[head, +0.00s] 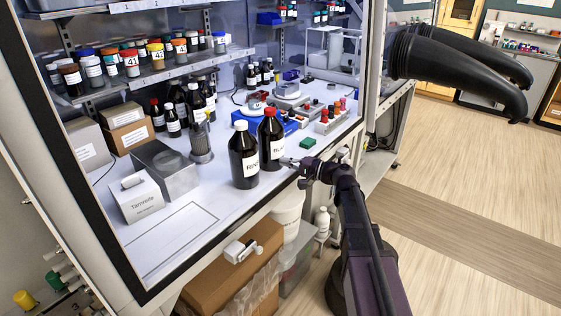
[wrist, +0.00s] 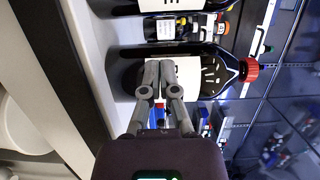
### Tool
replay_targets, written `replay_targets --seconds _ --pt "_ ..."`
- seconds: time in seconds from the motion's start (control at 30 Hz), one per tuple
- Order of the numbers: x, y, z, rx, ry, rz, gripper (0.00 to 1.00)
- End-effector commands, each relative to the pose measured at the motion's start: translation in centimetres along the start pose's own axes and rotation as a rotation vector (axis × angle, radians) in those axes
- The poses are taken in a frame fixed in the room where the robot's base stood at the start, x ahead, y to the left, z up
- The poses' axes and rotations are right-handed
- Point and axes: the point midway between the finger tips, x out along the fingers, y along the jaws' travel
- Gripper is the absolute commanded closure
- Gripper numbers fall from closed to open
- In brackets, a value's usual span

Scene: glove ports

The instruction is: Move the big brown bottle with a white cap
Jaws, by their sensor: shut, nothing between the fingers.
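The big brown bottle with a white cap (head: 243,165) stands upright on the white worktop near its front edge. Just right of it stands a similar dark bottle with a red cap (head: 271,140). My gripper (head: 287,161) is right beside the red-capped bottle, on the side away from the white-capped one. In the wrist view the fingers (wrist: 160,66) are together and empty, in front of the red-capped bottle (wrist: 122,72) and its label. Whether they touch it I cannot tell. Another dark bottle body is cut off at that view's top (wrist: 122,7); its cap is out of view.
A grey box (head: 165,168) and a white tissue box (head: 136,197) are to the left. A green block (head: 308,142) lies to the right. The front-left worktop is clear.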

Motion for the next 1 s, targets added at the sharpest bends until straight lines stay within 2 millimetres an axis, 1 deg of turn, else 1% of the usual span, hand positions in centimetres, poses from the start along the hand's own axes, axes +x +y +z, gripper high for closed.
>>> replay_targets --seconds 0.17,0.4,0.6,0.8,1.0 --pt "1.9 0.0 0.0 0.0 -0.002 0.0 1.0" --pt "5.3 0.0 0.0 0.0 -0.003 0.0 1.0" --pt "7.7 0.0 0.0 0.0 -0.003 0.0 1.0" --pt "9.0 0.0 0.0 0.0 -0.002 0.0 1.0" --pt "9.2 0.0 0.1 0.0 -0.002 0.0 1.0"
